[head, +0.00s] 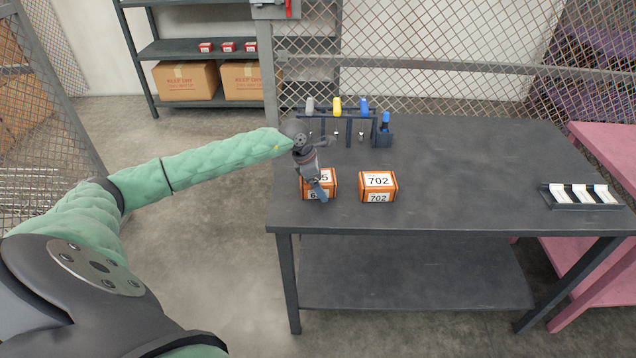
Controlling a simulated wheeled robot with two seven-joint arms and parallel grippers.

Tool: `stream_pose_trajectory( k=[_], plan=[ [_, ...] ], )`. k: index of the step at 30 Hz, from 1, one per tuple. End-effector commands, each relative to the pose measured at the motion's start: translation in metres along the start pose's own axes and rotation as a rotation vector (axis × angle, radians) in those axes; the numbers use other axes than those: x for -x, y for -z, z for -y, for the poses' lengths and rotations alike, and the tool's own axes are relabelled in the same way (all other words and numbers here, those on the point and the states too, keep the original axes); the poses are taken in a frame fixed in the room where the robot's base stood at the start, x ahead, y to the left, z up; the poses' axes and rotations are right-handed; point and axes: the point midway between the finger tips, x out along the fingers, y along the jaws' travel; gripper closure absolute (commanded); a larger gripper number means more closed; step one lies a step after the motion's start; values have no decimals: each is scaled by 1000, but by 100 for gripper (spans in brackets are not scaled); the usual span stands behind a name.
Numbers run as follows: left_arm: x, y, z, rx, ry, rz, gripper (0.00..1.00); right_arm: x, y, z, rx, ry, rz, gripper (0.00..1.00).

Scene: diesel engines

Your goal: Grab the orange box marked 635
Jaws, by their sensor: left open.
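An orange box (328,190) stands on the dark table near its left front edge. Its white label is partly hidden by my gripper; a "5" shows on top and a "6" on the front. My left gripper (318,189) is open and points down over this box, its fingers overlapping the box in the picture. I cannot tell whether the fingers touch it. A second orange box (378,187), marked 702, stands just to the right, with a small gap between them. My right gripper is out of view.
A tool rack (340,118) with several coloured-handled tools stands behind the boxes, with a blue item (384,130) at its right end. A dark tray (581,197) with white pieces lies at the right. The dark table (470,165) is clear between. A mesh fence (440,75) rises behind.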

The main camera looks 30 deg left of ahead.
Motion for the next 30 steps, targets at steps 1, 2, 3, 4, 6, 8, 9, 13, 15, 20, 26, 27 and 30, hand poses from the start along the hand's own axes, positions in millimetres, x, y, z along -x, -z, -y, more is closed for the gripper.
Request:
stream_pose_trajectory(
  k=[1, 2, 3, 4, 6, 8, 9, 13, 15, 20, 26, 27, 30],
  plan=[
    [0, 0, 0, 0, 0, 0, 2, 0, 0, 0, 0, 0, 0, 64],
    [0, 0, 0, 0, 0, 0, 2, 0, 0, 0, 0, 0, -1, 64],
    [0, 0, 0, 0, 0, 0, 2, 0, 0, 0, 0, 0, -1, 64],
    [0, 0, 0, 0, 0, 0, 2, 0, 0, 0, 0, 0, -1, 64],
    [0, 0, 0, 0, 0, 0, 2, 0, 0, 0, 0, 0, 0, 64],
    [0, 0, 0, 0, 0, 0, 2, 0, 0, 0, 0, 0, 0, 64],
    [0, 0, 0, 0, 0, 0, 2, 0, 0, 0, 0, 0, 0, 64],
    [-1, 0, 0, 0, 0, 0, 2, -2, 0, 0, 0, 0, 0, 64],
    [-2, 1, 0, 0, 0, 0, 2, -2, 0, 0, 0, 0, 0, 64],
    [-2, 1, 0, 0, 0, 0, 2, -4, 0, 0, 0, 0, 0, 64],
    [-3, 1, 0, 0, 0, 0, 2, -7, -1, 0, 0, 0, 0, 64],
    [-4, 2, 0, 0, 0, 0, 2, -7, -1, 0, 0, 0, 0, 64],
    [-4, 2, 0, 0, 0, 0, 2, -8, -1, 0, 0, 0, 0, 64]
  ],
)
